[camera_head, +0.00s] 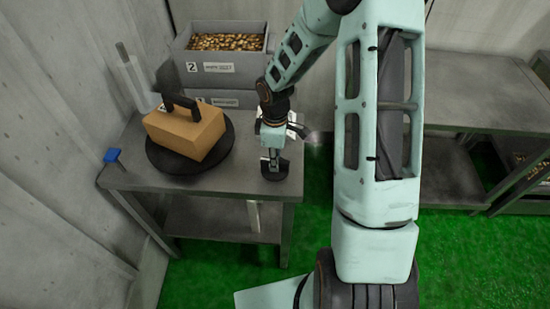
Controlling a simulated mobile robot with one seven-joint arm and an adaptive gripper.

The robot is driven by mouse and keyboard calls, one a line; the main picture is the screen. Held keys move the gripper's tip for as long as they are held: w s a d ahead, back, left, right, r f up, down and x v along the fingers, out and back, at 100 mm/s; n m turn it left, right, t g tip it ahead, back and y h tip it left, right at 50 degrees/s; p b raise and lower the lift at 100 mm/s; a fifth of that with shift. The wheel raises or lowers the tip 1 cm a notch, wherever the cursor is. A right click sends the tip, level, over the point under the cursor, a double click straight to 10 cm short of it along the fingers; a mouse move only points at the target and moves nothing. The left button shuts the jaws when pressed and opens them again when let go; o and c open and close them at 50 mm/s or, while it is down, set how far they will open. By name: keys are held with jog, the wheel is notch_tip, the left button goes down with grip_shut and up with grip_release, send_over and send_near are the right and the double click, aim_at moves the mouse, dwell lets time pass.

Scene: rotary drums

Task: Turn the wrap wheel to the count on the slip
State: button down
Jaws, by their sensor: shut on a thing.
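My gripper (272,163) points down over the right front part of the grey table. It is shut on a small dark wheel (276,173) at the tabletop; its fingers and wrist hide much of it. A larger black round turntable (162,161) lies to the left, apart from my gripper. A brown cardboard box (185,131) with a black handle-like piece (180,103) on top sits on the turntable. White pieces show beside my wrist, but I cannot tell whether one is the slip. No count is readable.
Grey bins stand at the table's back, the upper one (221,67) marked 2 and full of small brown pieces. A metal bench (470,100) stands right, with green floor (455,260) between. My arm crosses the middle.

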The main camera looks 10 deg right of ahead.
jog(key=shift+w+n, duration=0.1)
jog(key=shift+n, duration=0.4)
dwell(0.3)
jog(key=c, duration=1.8)
grip_release()
jog(key=shift+c, duration=0.2)
notch_tip(320, 180, up, 12)
